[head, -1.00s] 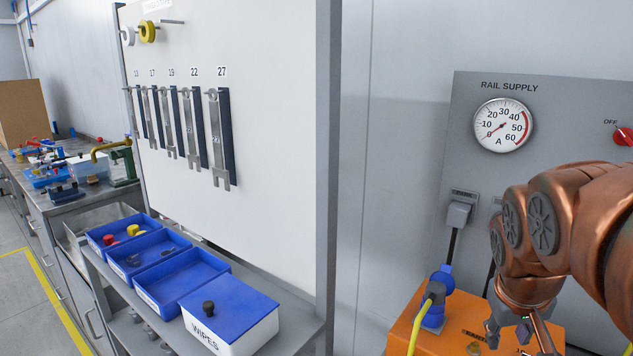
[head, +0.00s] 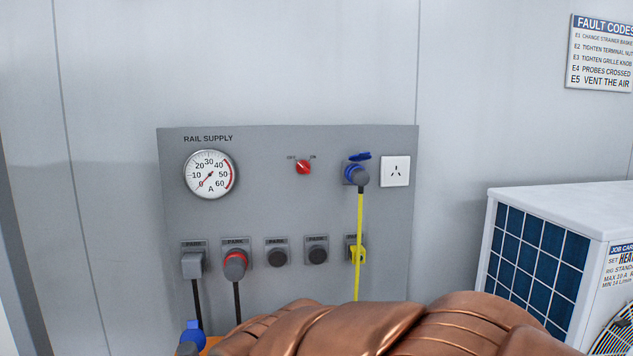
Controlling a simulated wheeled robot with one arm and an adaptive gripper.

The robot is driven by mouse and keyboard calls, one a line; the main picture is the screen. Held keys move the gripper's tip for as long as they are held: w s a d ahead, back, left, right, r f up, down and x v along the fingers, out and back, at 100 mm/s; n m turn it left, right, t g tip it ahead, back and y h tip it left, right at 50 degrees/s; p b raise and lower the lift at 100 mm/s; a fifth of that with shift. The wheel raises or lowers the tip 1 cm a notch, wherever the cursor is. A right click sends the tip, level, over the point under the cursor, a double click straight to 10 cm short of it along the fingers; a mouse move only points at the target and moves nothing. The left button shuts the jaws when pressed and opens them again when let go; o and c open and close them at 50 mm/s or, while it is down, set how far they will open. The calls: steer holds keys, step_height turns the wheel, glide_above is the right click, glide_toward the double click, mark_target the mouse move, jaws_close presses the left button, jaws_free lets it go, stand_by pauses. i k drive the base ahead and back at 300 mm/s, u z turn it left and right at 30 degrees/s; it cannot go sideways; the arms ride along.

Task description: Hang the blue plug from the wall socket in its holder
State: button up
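The blue plug, showing a grey body (head: 361,176), sits in the blue wall socket (head: 348,172) on the grey panel. The socket's blue lid (head: 360,156) is raised above it. A yellow cable (head: 359,225) hangs straight down from the plug. Along the panel's lower part is a row of holders labelled PARK. Two have dark round fronts: one in the middle (head: 277,252) and one right of it (head: 317,251). The rightmost holder (head: 349,240) is partly behind the cable, with a yellow piece (head: 357,254) at it. My gripper is out of view; my copper arm crosses the bottom.
A grey plug (head: 192,265) and a red-ringed plug (head: 235,265) hang in the left holders. A red switch (head: 303,167), a gauge (head: 211,174) and a white outlet (head: 396,171) are on the panel. A white unit (head: 545,240) stands right. A blue connector (head: 192,334) shows low left.

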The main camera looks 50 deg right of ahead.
mark_target(357, 175)
steer(key=z, duration=1.6)
